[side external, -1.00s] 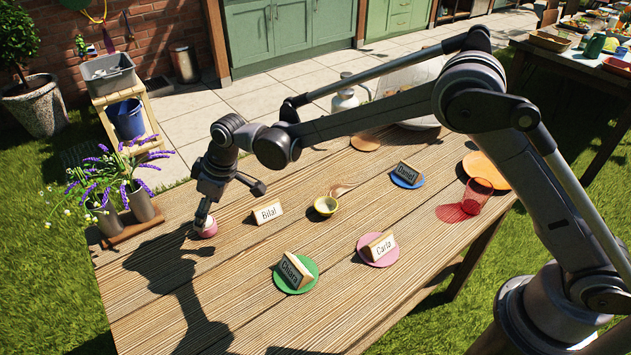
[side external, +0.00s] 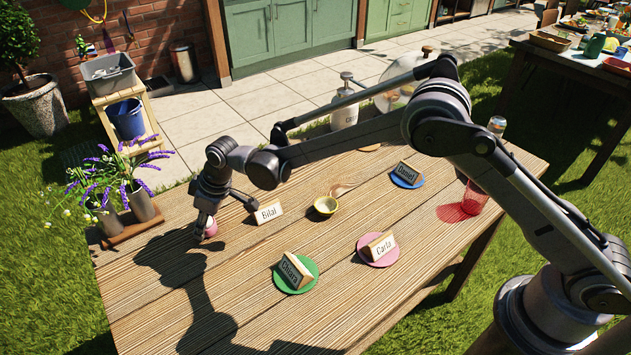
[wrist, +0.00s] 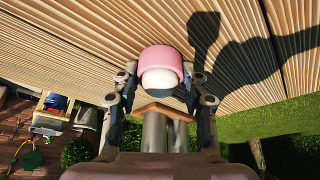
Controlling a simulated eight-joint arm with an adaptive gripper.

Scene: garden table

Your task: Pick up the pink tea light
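The pink tea light (side external: 212,229) is at the left part of the wooden table, under my gripper (side external: 208,222). In the wrist view the pink tea light (wrist: 160,58) sits between the two fingertips, its pink cup towards the table and its white top facing the camera. My gripper (wrist: 160,80) has a finger against each side of it and looks shut on it. In the side view the fingers hide part of the tea light. I cannot tell whether it is touching the table or slightly above it.
The Bilal name card (side external: 267,211) stands just right of my gripper. Lavender pots (side external: 140,205) stand left. The front of the table is clear.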

